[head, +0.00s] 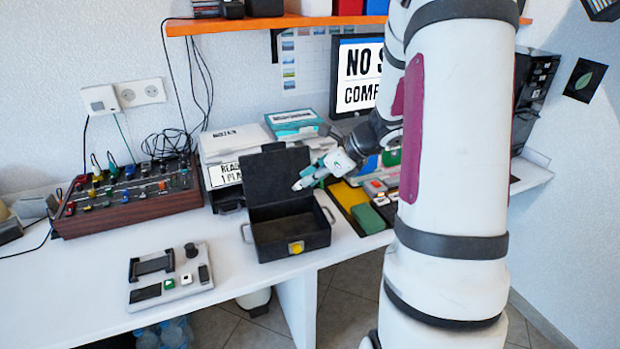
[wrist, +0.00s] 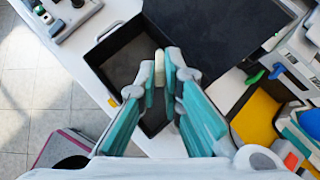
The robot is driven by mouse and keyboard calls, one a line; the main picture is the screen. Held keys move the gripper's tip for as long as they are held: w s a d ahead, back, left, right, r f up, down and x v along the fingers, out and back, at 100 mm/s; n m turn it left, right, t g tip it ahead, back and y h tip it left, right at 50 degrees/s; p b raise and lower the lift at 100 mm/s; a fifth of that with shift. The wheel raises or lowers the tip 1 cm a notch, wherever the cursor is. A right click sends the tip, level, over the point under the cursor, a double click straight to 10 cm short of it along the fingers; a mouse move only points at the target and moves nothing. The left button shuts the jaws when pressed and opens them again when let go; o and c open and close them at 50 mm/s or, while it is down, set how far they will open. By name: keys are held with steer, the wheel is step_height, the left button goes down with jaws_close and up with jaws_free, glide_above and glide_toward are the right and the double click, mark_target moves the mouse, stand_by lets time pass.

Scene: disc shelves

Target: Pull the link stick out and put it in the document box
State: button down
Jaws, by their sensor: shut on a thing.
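The document box (head: 275,250) is a dark open case on the desk, with its lid (head: 277,170) raised at the back and a yellow latch at the front. My gripper (head: 298,186) is above the box's right part, in front of the lid. In the wrist view, my gripper (wrist: 160,72) is shut on a small cream-coloured stick (wrist: 159,68), likely the link stick. Its fingers hide part of the stick. The empty inside of the box (wrist: 120,68) lies below it. The stick is too small to make out clearly in the head view.
A mixer panel (head: 130,195) stands at the left. A control pad (head: 170,275) lies at the front left. A yellow tray (head: 347,196) with a green block (head: 368,218) is right of the box. An orange shelf (head: 270,24) hangs above. Printers stand behind.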

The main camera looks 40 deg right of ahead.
step_height(320, 180, down, 7)
steer(key=b, duration=0.5)
steer(key=shift+b, duration=0.3)
steer(key=shift+r, duration=0.1)
steer(key=c, duration=1.7)
jaws_free()
steer(key=shift+o, duration=0.2)
steer(key=shift+d+r, duration=0.1)
steer(key=v, duration=1.1)
steer(key=shift+s+r, duration=0.25)
steer(key=shift+s, duration=0.05)
